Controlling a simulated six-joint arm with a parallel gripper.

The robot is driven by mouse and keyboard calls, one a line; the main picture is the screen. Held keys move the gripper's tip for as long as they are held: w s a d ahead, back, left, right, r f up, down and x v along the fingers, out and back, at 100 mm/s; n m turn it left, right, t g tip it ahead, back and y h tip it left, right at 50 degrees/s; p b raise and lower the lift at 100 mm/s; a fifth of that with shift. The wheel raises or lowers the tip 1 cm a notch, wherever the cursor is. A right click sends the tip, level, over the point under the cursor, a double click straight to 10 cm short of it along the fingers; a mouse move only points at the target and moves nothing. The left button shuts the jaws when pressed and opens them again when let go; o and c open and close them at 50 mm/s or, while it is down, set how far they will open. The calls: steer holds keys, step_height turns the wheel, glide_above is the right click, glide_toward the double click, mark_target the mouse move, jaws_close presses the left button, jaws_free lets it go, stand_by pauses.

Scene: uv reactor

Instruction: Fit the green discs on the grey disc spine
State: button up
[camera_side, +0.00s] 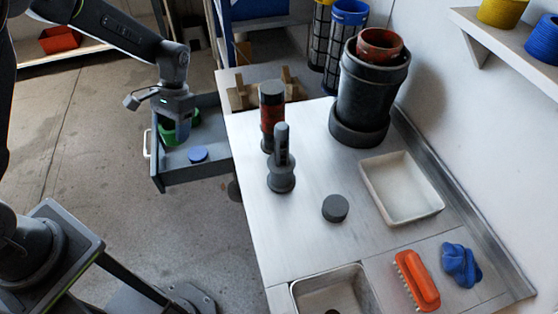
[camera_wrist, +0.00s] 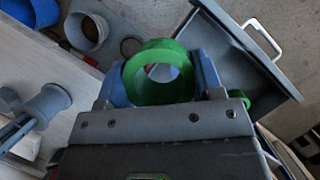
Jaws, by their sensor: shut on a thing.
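My gripper (camera_wrist: 160,78) has blue fingers on either side of a green disc (camera_wrist: 158,72), a thick ring with an open centre, and is shut on it. In the side view my gripper (camera_side: 182,132) is at the open grey drawer (camera_side: 190,174); I cannot tell how high the ring is above its floor. Another green piece (camera_wrist: 238,98) shows partly beside the right finger in the wrist view. A grey upright piece with a round flanged base (camera_side: 281,181), seemingly the disc spine, stands on the bench and shows at the left in the wrist view (camera_wrist: 45,105).
A blue disc (camera_side: 198,154) lies in the drawer. A red-and-black cylinder (camera_side: 271,115) stands behind the grey piece. A dark disc (camera_side: 335,208), white tray (camera_side: 401,187), black pots (camera_side: 366,90), orange brush (camera_side: 417,281) and sink (camera_side: 333,295) occupy the bench.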

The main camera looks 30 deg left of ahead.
step_height(320, 180, up, 17)
steer(key=n+t+h, duration=0.1)
steer(key=n+h, duration=0.2)
steer(key=n, duration=0.6)
glide_above(282, 134)
steer(key=w+a, duration=0.1)
steer(key=w, duration=0.1)
steer(key=shift+s+f, duration=0.1)
steer(key=shift+s, duration=0.15)
steer(key=shift+f, duration=2.3)
steer(key=shift+d+f, duration=0.1)
steer(key=shift+f, duration=0.2)
steer(key=shift+f, duration=3.2)
steer(key=shift+f, duration=0.35)
steer(key=shift+f, duration=0.35)
steer(key=o, duration=1)
